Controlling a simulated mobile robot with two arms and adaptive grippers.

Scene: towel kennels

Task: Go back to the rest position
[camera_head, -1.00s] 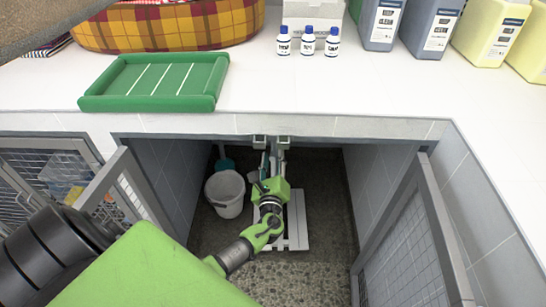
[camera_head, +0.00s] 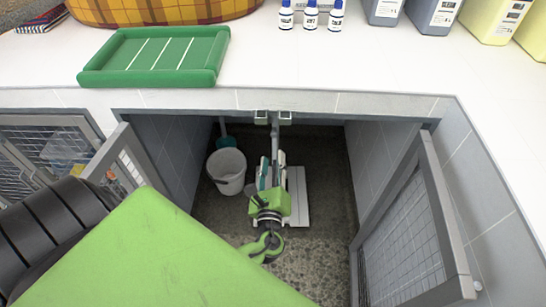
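My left arm comes in from the lower left, with a large green link across the bottom of the head view. My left gripper (camera_head: 272,165) is low inside the open kennel bay under the counter, above its dark speckled floor (camera_head: 305,262). Its two fingers point away and stand apart, with a gap between them. A thin grey pole (camera_head: 275,133) shows in line with that gap; nothing looks clamped. My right gripper is not in view.
A grey bucket (camera_head: 228,170) stands left of the gripper, and a white flat panel (camera_head: 298,197) lies right of it. An open mesh door (camera_head: 415,230) stands at the right, another (camera_head: 125,165) at the left. The white counter (camera_head: 300,65) holds a green tray (camera_head: 155,57) and small bottles (camera_head: 311,15).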

